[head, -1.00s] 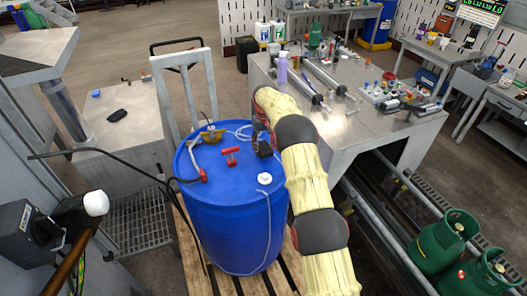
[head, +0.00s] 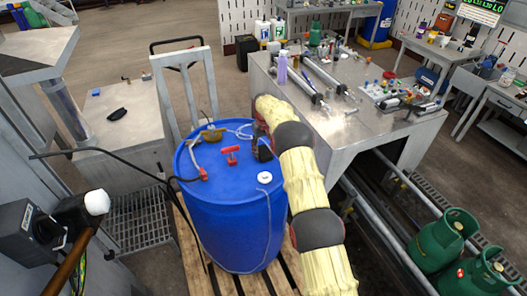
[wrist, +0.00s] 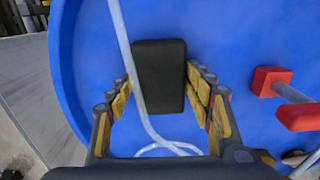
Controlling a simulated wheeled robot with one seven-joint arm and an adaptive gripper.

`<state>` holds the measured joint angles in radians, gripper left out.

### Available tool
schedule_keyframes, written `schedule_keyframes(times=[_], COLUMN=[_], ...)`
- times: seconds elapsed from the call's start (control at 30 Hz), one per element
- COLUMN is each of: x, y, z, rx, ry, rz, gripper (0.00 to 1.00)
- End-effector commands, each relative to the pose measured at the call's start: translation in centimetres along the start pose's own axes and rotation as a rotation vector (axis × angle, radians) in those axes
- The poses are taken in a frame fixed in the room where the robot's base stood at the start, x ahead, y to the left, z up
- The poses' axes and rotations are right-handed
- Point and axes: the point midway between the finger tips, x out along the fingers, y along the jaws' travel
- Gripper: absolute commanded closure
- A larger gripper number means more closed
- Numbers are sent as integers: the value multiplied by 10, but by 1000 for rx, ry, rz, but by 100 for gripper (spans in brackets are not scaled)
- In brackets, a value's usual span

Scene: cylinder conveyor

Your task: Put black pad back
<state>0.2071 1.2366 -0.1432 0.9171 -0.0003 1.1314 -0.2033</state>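The black pad (wrist: 159,70) is a dark rectangular block over the blue drum lid in the wrist view. My gripper (wrist: 160,78) points down over it, with one finger on each side. The fingers look open; a small gap with a pale hose shows on the left side, and the right fingertip is very near the pad's edge. I cannot tell whether it touches. In the head view my gripper (head: 263,148) is a dark shape at the back right of the lid, and the pad cannot be told apart from it there.
The blue drum (head: 235,225) stands on a wooden pallet. A red valve handle (head: 231,154) and a pale hose (wrist: 120,35) are on its lid. A small black item (head: 118,114) lies on the left table. A metal workbench (head: 350,125) with cylinders stands at the right.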

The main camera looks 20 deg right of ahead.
Motion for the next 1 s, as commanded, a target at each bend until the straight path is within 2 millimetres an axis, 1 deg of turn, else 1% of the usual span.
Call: schedule_keyframes(times=[0.03,0.2,0.47,0.57,0.67,0.77,1.0], x=[-1,-1,-1,-4,-14,-30,-80], y=[0,0,0,0,0,0,0], z=[0,0,0,0,-1,-1,-1], rx=[0,0,0,0,0,0,0], ry=[1,1,0,1,3,4,4], rz=[0,0,0,0,0,1,1], gripper=[43,34,33,33,33,33,33])
